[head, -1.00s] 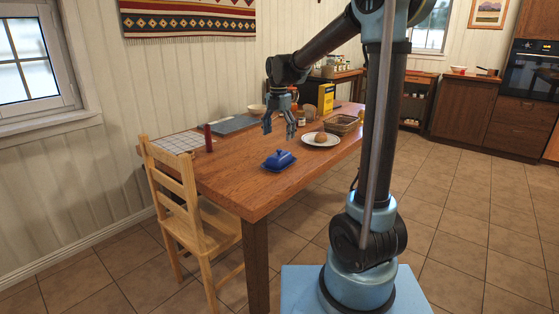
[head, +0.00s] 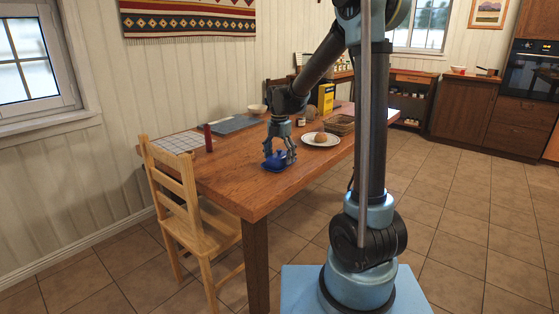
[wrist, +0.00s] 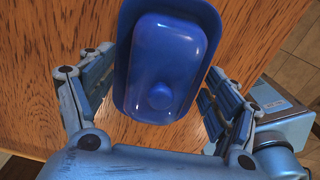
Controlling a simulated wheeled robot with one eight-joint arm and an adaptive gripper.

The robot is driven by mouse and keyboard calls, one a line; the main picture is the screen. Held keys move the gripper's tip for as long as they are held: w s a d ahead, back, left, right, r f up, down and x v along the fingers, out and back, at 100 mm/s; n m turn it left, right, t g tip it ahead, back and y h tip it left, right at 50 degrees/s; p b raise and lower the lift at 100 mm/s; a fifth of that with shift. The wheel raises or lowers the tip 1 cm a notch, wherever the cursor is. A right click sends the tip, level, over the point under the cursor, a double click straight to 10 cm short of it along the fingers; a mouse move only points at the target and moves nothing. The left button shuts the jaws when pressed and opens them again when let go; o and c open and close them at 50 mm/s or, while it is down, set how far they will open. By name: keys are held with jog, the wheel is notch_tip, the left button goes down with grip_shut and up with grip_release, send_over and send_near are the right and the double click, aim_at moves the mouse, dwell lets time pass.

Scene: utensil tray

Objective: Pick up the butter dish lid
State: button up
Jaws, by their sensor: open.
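The blue butter dish lid (wrist: 163,62) has a rounded knob and sits on its blue dish base (wrist: 124,22) in the wrist view. In the head view the butter dish (head: 273,162) stands on the wooden table near its front edge, partly hidden by my gripper. My gripper (head: 279,160) is open and low over the dish. In the wrist view the fingers of my gripper (wrist: 150,108) are on either side of the lid's knob end, with gaps showing on both sides.
The wooden table (head: 230,183) has free room left of the dish. A white plate (head: 334,141) with a bread roll (head: 320,137) lies to the right, with a basket (head: 340,124) behind. A dark red bottle (head: 208,138) stands further left. A wooden chair (head: 190,200) is at the left end.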

jog(key=shift+c, duration=0.2)
jog(key=c, duration=1.3)
jog(key=shift+o, duration=0.2)
jog(key=shift+r, duration=0.1)
